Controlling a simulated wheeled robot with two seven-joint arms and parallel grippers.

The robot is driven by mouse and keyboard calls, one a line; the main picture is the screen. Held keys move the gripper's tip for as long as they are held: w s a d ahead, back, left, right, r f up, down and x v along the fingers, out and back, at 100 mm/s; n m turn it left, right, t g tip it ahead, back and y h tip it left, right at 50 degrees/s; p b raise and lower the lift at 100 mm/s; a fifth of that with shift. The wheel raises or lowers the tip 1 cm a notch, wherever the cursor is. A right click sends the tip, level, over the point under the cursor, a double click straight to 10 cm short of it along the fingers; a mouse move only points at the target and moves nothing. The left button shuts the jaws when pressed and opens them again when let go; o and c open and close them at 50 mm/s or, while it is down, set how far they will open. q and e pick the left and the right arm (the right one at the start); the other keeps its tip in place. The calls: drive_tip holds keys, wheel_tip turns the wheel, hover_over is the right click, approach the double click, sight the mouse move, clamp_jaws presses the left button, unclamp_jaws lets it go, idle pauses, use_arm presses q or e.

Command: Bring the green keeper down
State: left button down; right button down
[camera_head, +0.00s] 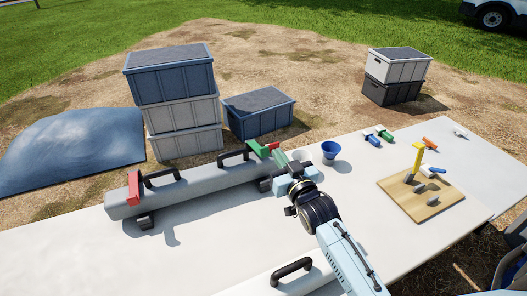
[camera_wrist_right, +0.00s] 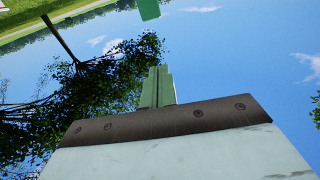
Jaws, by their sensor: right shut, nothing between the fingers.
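The green keeper (camera_head: 257,150) is at the right end of a long grey tube-like case (camera_head: 195,188) on the table. It stands raised above the end of the case, with a small red part beside it. In the right wrist view a green piece (camera_wrist_right: 148,9), which looks like the keeper, shows at the top edge against the sky. My right gripper (camera_head: 281,160) is shut and empty, just right of the keeper. Its pale green fingers (camera_wrist_right: 158,86) are together, with a gap to the green piece in the wrist view. My left gripper is not in view.
A red keeper (camera_head: 134,187) stands at the case's left end. Black handles (camera_head: 162,177) rise from the case. A blue cup (camera_head: 330,150) stands behind my right wrist. A wooden board (camera_head: 440,205) with a yellow tool lies at right. Stacked crates (camera_head: 170,75) stand behind the table.

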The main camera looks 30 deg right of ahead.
hover_over(265, 153)
drive_tip(key=shift+r+b, duration=0.45)
drive_tip(key=shift+s+f, duration=0.2)
drive_tip(key=shift+f, duration=0.45)
drive_tip(key=shift+s+f, duration=0.25)
drive_tip(key=shift+f, duration=0.45)
drive_tip(key=shift+s+f, duration=0.2)
drive_tip(key=shift+f, duration=0.45)
drive_tip(key=shift+f, duration=0.1)
drive_tip(key=shift+s+f+b, duration=0.3)
drive_tip(key=shift+s+f, duration=0.05)
drive_tip(key=shift+f, duration=0.4)
drive_tip(key=shift+s+f+b, duration=0.25)
drive_tip(key=shift+s+f, duration=0.05)
drive_tip(key=shift+f, duration=0.4)
